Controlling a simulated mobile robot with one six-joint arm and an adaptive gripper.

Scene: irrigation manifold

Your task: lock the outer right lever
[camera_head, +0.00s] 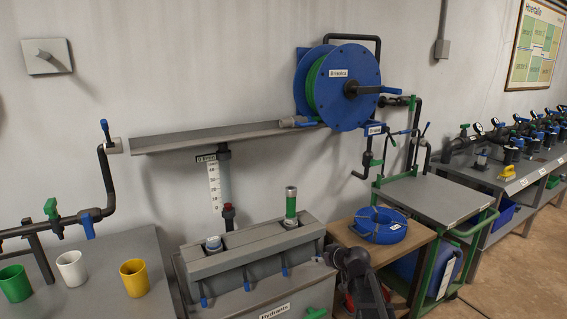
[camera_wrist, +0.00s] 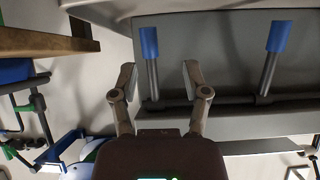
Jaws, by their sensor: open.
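The outer right lever (camera_head: 284,271) is the one nearest the wooden table. In the wrist view, which is turned upside down, that lever (camera_wrist: 151,62) has a blue grip and grey shaft. A second lever (camera_wrist: 270,60) is to its right, at about the same angle. My gripper (camera_wrist: 160,78) is open and empty. The lever's shaft shows between its two fingers, nearer the left one; I cannot tell how far ahead it is. In the head view my dark arm end (camera_head: 352,262) is right of the box.
The wooden table (camera_head: 345,232) with a coiled blue hose (camera_head: 378,225) stands close right of the box. A green-framed cart (camera_head: 430,195) is beyond it. The blue reel (camera_head: 350,85) and grey shelf (camera_head: 215,135) are on the wall behind. Cups stand at the left.

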